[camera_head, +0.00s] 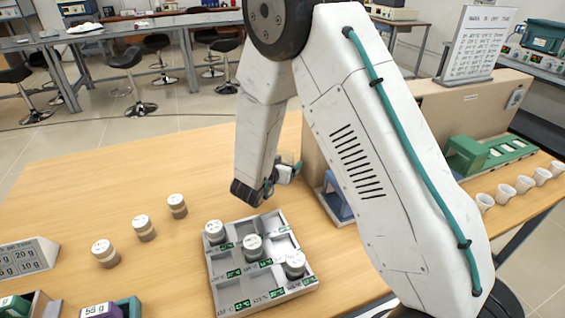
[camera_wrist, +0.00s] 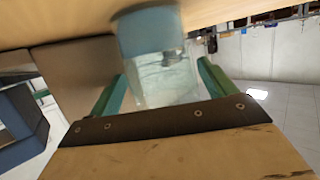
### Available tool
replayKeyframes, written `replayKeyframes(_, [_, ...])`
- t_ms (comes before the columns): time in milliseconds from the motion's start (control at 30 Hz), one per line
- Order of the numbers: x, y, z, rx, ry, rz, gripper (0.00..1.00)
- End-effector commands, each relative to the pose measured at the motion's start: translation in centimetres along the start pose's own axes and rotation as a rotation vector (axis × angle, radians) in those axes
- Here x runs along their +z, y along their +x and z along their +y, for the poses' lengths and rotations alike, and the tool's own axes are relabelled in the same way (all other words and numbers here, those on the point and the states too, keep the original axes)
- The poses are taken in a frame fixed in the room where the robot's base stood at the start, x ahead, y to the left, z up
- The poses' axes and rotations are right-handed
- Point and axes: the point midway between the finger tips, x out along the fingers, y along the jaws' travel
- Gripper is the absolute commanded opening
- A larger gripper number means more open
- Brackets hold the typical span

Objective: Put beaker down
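A clear glass beaker (camera_wrist: 165,78) with a bluish far end (camera_wrist: 148,30) sits between the two green fingers of my gripper (camera_wrist: 163,82) in the wrist view. The fingers lie against its two sides, so my gripper looks shut on it. In the head view my gripper (camera_head: 287,172) is over the wooden table (camera_head: 110,185), behind the compartment tray, and the beaker shows only as a small pale, see-through patch (camera_head: 288,158), partly hidden by my arm. I cannot tell its exact height above the table.
A grey compartment tray (camera_head: 226,292) holds several lidded pots. Three more pots (camera_head: 143,228) stand in a row to its left. A brown panel (camera_head: 316,150) and a blue holder (camera_head: 337,205) are beside my arm. White crucibles (camera_head: 505,192) and a green rack (camera_head: 490,153) are at right. The back-left tabletop is clear.

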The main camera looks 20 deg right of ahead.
Motion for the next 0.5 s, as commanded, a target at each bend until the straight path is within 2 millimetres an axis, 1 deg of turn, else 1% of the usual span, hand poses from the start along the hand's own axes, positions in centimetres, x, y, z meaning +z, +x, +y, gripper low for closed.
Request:
replayKeyframes(167, [0.0, 0.0, 0.0, 0.0, 0.0, 0.0, 0.83])
replayKeyframes(267, [-0.3, -0.1, 0.0, 0.0, 0.001, 0.0, 0.83])
replayKeyframes(367, [-0.3, -1.3, -0.1, -0.004, 0.0, 0.0, 0.83])
replayKeyframes(500, [-0.3, -4.1, -0.1, -0.005, 0.0, 0.001, 0.83])
